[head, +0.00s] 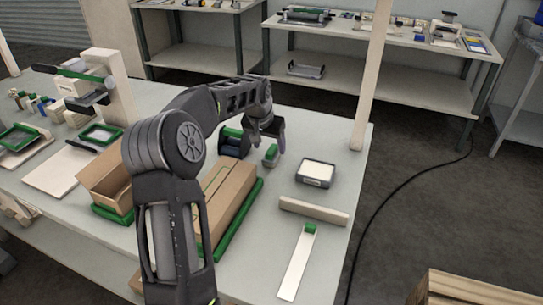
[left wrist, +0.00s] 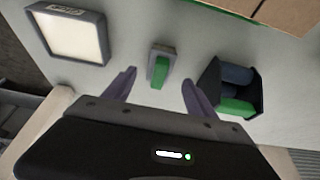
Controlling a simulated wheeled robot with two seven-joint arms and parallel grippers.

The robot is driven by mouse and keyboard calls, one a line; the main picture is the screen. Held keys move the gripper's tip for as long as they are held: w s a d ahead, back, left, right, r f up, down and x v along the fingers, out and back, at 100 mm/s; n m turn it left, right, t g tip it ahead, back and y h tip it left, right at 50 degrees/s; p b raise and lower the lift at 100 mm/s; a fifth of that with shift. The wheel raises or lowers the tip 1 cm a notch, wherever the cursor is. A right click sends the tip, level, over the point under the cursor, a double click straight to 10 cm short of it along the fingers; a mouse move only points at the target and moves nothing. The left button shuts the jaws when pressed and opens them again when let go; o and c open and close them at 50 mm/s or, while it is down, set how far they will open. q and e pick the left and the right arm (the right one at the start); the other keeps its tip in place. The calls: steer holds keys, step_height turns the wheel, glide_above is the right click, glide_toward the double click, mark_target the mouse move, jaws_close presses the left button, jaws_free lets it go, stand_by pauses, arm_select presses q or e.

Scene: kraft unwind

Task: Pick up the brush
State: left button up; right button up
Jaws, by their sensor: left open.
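The brush (head: 271,154) looks like a small block with a grey base and a green grip, lying on the table. It also shows in the left wrist view (left wrist: 160,69), between and just beyond the fingertips. My left gripper (head: 268,143) is open and empty, pointing down over the brush, with one finger on each side of it. I cannot tell how high above it the fingertips are. My right gripper is not in view.
An open dark bin (left wrist: 232,88) with blue and green items stands close to one finger. A pale-topped square device (head: 316,173), a wooden bar (head: 314,211) and a cardboard box (head: 228,197) are nearby. A pale post (head: 372,80) rises at the table's right edge.

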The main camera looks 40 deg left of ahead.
mark_target(271, 150)
arm_select(q)
steer(key=p+x, duration=0.1)
steer(key=x, duration=0.3)
steer(key=shift+w, duration=0.15)
steer(key=shift+w+f+p, duration=0.2)
steer(key=shift+f+p, duration=0.1)
steer(key=shift+f, duration=0.2)
steer(key=shift+c, duration=0.3)
jaws_close()
stand_by(0.4)
